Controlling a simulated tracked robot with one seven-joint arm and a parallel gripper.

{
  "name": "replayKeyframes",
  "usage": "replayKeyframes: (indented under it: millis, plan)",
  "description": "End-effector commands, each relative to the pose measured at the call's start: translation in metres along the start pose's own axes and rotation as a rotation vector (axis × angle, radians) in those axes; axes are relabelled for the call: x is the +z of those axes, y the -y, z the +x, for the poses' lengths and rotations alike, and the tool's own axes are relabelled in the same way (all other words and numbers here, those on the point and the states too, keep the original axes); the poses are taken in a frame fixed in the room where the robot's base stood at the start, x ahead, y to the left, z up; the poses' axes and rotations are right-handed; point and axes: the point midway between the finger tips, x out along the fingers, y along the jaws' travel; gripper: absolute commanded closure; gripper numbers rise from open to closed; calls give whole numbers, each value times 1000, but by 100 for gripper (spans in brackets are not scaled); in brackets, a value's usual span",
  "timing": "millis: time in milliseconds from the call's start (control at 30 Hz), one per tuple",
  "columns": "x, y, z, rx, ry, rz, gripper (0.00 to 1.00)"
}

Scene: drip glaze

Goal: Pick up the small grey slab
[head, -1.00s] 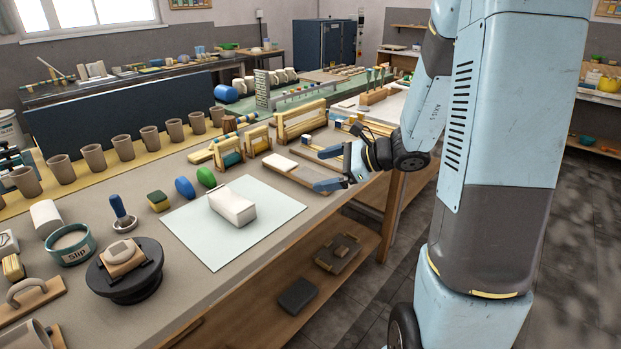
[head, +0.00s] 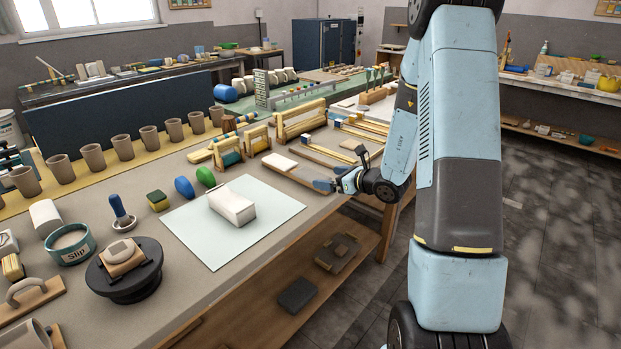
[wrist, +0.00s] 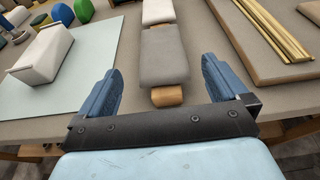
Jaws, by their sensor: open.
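The small grey slab (wrist: 165,55) lies flat near the table's front edge in the wrist view, in line with a white block (wrist: 158,12) behind it. A rounded wooden end (wrist: 167,96) sticks out at its near side. In the head view the grey slab (head: 308,176) shows just left of my gripper (head: 338,181), partly covered by it. My gripper is open and empty. In the wrist view its two blue fingers (wrist: 160,68) stand apart, one on each side of the slab's line, with the slab ahead and untouched as far as I can see.
A white block (head: 232,205) sits on a pale sheet (head: 270,235) to the left. A wooden board (wrist: 265,50) with brass-coloured rods lies right of the slab. Wooden frames (head: 298,120) stand behind. A lower shelf (head: 340,285) holds dark slabs.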

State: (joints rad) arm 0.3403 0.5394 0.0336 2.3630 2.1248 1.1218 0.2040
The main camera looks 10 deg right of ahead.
Motion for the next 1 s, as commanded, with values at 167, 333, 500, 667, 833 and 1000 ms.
replayKeyframes:
  millis: [167, 333, 500, 667, 833, 1000]
  plan:
    - [0, 0, 18, 0, 1, 0, 0]
    - [0, 0, 24, 1, 0, -1, 0]
    - [-3, 0, 40, 2, 0, 0, 0]
    - [-6, 1, 62, 2, 1, -2, 0]
    - [-6, 2, 73, 0, 0, -1, 0]
    - [-5, 2, 73, 0, 0, -1, 0]
